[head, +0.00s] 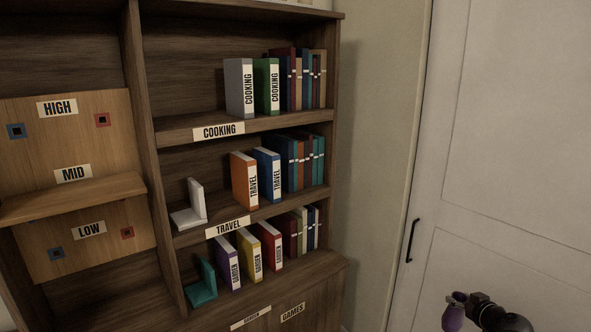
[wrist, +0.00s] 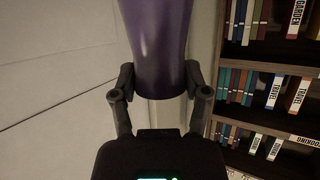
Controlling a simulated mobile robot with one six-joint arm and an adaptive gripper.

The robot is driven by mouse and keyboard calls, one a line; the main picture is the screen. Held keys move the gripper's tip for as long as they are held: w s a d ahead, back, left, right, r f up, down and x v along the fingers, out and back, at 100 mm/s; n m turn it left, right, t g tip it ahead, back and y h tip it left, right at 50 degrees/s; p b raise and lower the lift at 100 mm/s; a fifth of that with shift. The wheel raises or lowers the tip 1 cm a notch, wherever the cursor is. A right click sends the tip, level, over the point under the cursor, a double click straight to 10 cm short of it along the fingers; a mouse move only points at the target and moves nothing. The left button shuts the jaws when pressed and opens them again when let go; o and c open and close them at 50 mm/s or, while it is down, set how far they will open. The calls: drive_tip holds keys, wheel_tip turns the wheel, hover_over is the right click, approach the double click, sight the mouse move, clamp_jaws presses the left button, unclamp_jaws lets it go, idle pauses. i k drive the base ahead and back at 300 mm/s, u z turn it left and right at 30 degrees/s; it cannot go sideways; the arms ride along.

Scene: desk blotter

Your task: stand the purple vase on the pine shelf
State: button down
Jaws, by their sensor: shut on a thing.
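The purple vase (head: 454,314) is at the lower right of the head view, in front of the white door and partly cut off by the bottom edge. My gripper (head: 468,300) is shut on it. In the wrist view the vase (wrist: 157,40) runs up out of the frame between both fingers of my gripper (wrist: 159,85), with a pale grey section at the grip. The pine shelf (head: 85,197) juts from a pine panel at the left of the head view, below the MID label. Its visible top is bare. The vase is far to its right.
A dark bookcase (head: 148,130) holds book rows labelled COOKING, TRAVEL and GARDEN, between the shelf and my gripper. A white bookend (head: 196,205) and teal bookend (head: 203,285) stand there. HIGH (head: 57,108) and LOW (head: 89,230) labels flank MID. A door handle (head: 411,241) is nearby.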

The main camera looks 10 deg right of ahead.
sight(110, 188)
drive_tip(key=u, duration=0.15)
drive_tip(key=k, duration=0.7)
drive_tip(key=u, duration=0.55)
drive_tip(key=k, duration=0.65)
drive_tip(key=u, duration=1.1)
drive_tip(key=i, duration=2)
drive_tip(key=z, duration=0.4)
